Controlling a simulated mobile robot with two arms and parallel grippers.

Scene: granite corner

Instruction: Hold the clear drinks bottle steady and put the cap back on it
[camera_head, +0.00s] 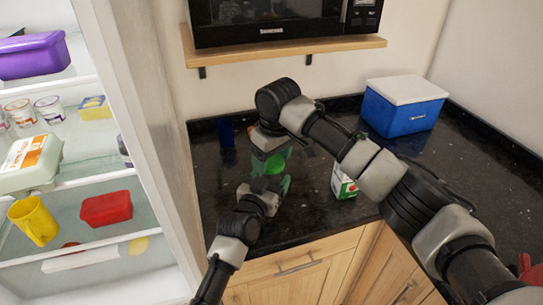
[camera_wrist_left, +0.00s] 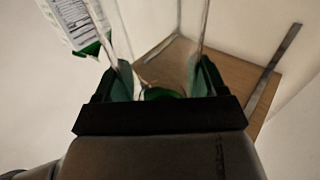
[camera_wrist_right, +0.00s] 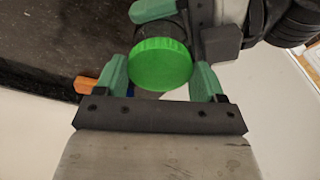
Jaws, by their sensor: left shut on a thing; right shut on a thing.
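The green cap (camera_head: 274,164) shows between my two grippers over the counter, and its round top faces the right wrist camera (camera_wrist_right: 160,63). My right gripper (camera_wrist_right: 160,80) is shut on the cap. The clear bottle (camera_wrist_left: 190,40) is see-through, and only its edges show in the left wrist view. My left gripper (camera_wrist_left: 163,85) is shut on the bottle; in the head view it (camera_head: 272,185) is just below the cap. A finger of the left gripper shows close behind the cap in the right wrist view. Whether the cap touches the bottle's neck, I cannot tell.
A green-and-white carton (camera_head: 343,183) stands right of my grippers. A blue cooler (camera_head: 402,110) is at the back right of the dark counter (camera_head: 325,215). A dark blue object (camera_head: 227,133) stands at the back left. The shelf (camera_head: 285,50) with a microwave overhangs the back; an open fridge is left.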

